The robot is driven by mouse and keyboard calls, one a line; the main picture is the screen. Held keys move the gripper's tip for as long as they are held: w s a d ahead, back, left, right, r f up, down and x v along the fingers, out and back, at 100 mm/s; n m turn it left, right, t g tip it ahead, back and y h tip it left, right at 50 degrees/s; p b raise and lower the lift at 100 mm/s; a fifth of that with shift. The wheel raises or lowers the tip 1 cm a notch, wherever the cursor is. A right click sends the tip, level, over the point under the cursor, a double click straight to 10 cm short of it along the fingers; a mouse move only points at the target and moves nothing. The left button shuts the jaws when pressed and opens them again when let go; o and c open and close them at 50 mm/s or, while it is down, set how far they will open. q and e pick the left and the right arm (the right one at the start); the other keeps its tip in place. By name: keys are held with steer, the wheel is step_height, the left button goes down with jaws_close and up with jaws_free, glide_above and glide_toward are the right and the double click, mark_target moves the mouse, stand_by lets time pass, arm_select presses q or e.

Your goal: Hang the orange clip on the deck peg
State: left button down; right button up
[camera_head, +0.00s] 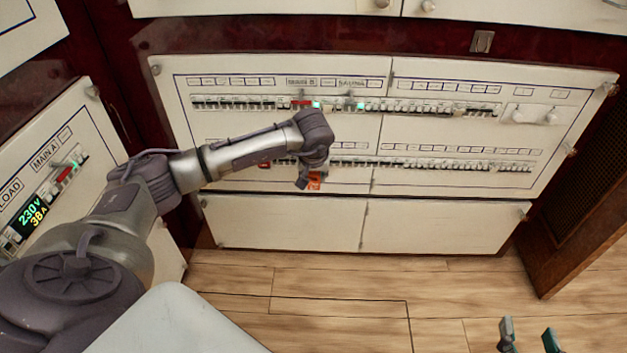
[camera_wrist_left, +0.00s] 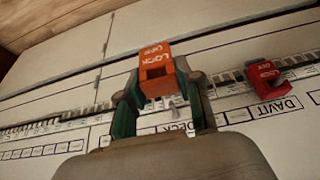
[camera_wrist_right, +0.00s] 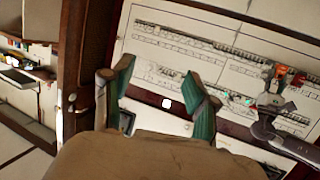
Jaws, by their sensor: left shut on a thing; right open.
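The orange clip (camera_head: 314,182) is held by my left gripper (camera_head: 308,180) in front of the lower breaker row. In the left wrist view the orange clip (camera_wrist_left: 157,72), marked with white letters, sits between the green-padded fingertips of my left gripper (camera_wrist_left: 160,95), which is shut on it. Below it in that view is the DECK label (camera_wrist_left: 178,129), partly hidden by the finger. A small grey stub (camera_wrist_left: 174,103), perhaps the deck peg, shows behind the clip; I cannot tell whether they touch. My right gripper (camera_head: 530,338) is open and empty over the floor, far from the panel.
A red clip (camera_wrist_left: 266,80) sits on the breaker row by the DAVIT label. The white panel (camera_head: 280,207) has two breaker rows with small levers. A side panel (camera_head: 85,125) with a lit display stands at the left. The wooden floor (camera_head: 340,290) in front is clear.

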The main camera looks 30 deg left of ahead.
arm_select(q)
steer(key=shift+w+a+b, duration=0.25)
steer(key=shift+w+a, duration=0.15)
steer(key=shift+w, duration=0.25)
steer(key=shift+w+a+b, duration=0.25)
steer(key=shift+w+a, duration=0.15)
steer(key=shift+w, duration=0.25)
arm_select(e)
steer(key=shift+w+a+r+t+y, duration=0.2)
steer(key=shift+r+t, duration=0.35)
steer(key=shift+r, duration=0.25)
steer(key=shift+w+a+r+t+y, duration=0.15)
steer(key=shift+w+r+t, duration=0.05)
steer(key=shift+r+t, duration=0.5)
steer(key=shift+w+a+r+t+y, duration=0.2)
steer(key=shift+r+t, duration=0.25)
steer(key=shift+r, duration=0.4)
steer(key=shift+f, duration=0.1)
steer(key=shift+d+f+g, duration=0.15)
steer(key=shift+f+g, duration=0.2)
steer(key=shift+g, duration=0.05)
steer(key=shift+s+f, duration=0.15)
steer(key=shift+f, duration=0.2)
steer(key=shift+f+g, duration=0.2)
steer(key=shift+g, duration=0.1)
arm_select(q)
steer(key=shift+p, duration=0.3)
arm_select(e)
steer(key=shift+d, duration=0.1)
